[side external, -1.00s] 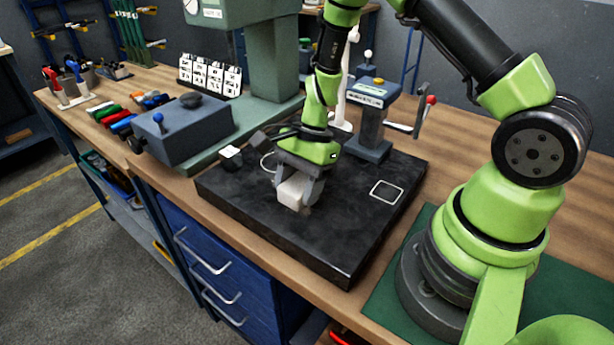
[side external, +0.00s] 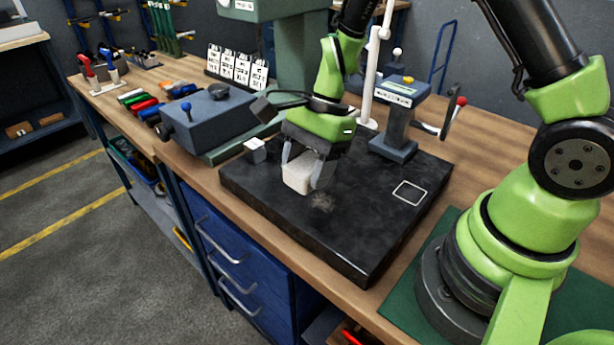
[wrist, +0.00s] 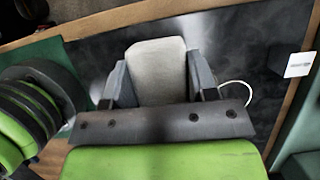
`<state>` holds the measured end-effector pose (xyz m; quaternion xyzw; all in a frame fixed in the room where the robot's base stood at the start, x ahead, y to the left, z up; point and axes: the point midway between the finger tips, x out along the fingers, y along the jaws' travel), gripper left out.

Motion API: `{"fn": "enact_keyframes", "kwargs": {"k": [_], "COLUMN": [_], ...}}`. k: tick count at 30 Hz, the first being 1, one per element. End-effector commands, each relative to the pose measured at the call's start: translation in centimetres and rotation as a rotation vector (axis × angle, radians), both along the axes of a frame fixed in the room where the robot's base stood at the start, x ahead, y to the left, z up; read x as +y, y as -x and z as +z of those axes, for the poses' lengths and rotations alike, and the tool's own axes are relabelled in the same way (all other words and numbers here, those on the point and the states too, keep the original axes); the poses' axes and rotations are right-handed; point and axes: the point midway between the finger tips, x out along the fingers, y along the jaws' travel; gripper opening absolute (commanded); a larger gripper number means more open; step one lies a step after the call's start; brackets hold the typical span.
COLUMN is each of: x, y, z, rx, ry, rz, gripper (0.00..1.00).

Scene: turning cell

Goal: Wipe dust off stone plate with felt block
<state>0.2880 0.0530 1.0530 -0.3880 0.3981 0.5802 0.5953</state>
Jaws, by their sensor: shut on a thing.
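The black stone plate (side external: 350,240) lies flat on the bench and also shows in the wrist view (wrist: 235,35). My gripper (side external: 306,172) is over the plate's left part, pointing down, and is shut on the pale felt block (side external: 299,178). In the wrist view the felt block (wrist: 158,70) sits between the two fingers of my gripper (wrist: 160,85). The block is low over the plate; I cannot tell whether its underside touches. A faint pale dust patch (side external: 322,201) shows on the plate just in front of the block.
A small white-faced cube (side external: 256,150) stands at the plate's back left edge. A grey post with a lever (side external: 397,130) stands at its back right. A white square outline (side external: 409,193) marks the plate's right part. The plate's front is clear.

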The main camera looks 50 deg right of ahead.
Motion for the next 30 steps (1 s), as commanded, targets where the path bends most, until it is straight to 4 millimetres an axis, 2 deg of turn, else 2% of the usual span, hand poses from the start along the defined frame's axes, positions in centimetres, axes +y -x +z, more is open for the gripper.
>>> {"fn": "enact_keyframes", "kwargs": {"k": [9,27,30], "x": [0.0,0.0,-0.8], "y": [0.0,0.0,-0.6], "z": [2.2,2.4,2.3], "rx": [-0.001,0.000,-0.003], "ry": [-0.001,-0.001,-0.003], "rz": [0.000,0.000,-0.001], "gripper": [0.27,0.27,0.27]}}
